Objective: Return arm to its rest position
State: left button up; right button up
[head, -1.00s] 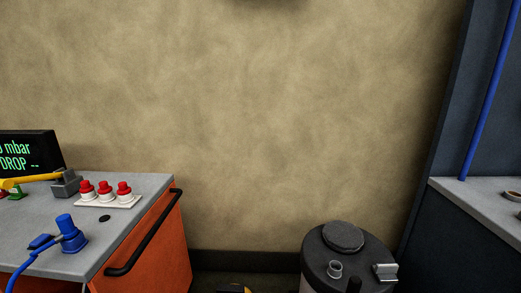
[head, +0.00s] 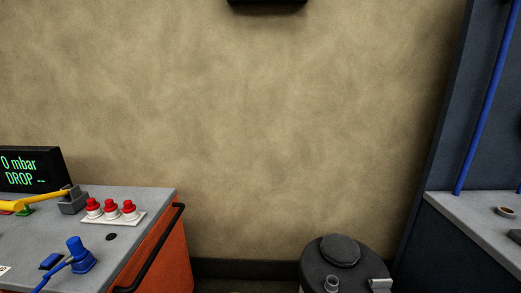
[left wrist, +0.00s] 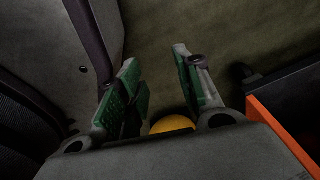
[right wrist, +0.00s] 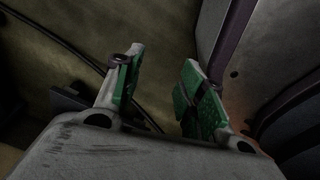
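My left gripper (left wrist: 160,85) shows in the left wrist view with its two green-padded fingers apart and nothing between them. A rounded yellow shape (left wrist: 172,124) shows low behind the fingers, and I cannot tell what it is. My right gripper (right wrist: 160,90) shows in the right wrist view, also with its green-padded fingers apart and empty. Both grippers hang over the floor beside my own grey body. Neither arm shows in the head view.
An orange cart (head: 165,262) at left carries a display (head: 30,169), red-topped buttons (head: 111,208) and a blue connector (head: 80,254). A dark round drum (head: 345,265) stands at bottom right. A grey counter (head: 480,222) is at far right.

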pick_arm(q)
jog(key=s+a+p, duration=0.3)
jog(key=s, duration=0.5)
jog(key=shift+s+a+f, duration=0.15)
jog(key=shift+s+f, duration=0.15)
pick_arm(e)
jog(key=s+d, duration=0.3)
jog(key=s, duration=0.5)
jog(key=shift+s+d+f, duration=0.15)
jog(key=shift+s+f, duration=0.15)
